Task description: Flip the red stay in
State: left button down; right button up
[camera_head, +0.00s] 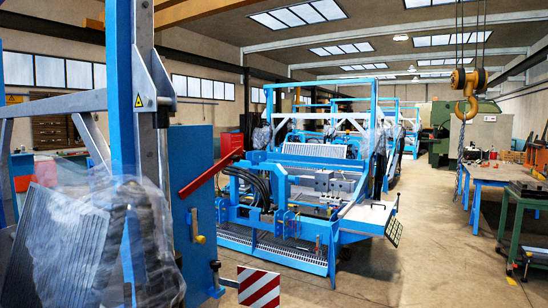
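The red stay (211,173) is a straight red bar in the left half of the head view. It slants up to the right, from in front of the blue panel (192,150) to beyond the panel's right edge. Its lower left end lies over the panel's face; I cannot tell how it is fixed there. Its upper right end shows against the blue machine behind, with no visible contact that I can make out. Neither of my grippers is in view.
A blue post (121,90) and plastic-wrapped parts (95,245) fill the left. A red-and-white striped board (258,287) sticks out low. Blue machines (300,190) stand behind. A yellow crane hook (467,88) hangs at right. Concrete floor (430,255) is clear before the benches.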

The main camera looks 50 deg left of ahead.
aim_at(235, 156)
jog(key=z, duration=0.05)
jog(key=i, duration=2.05)
jog(key=u, duration=1.75)
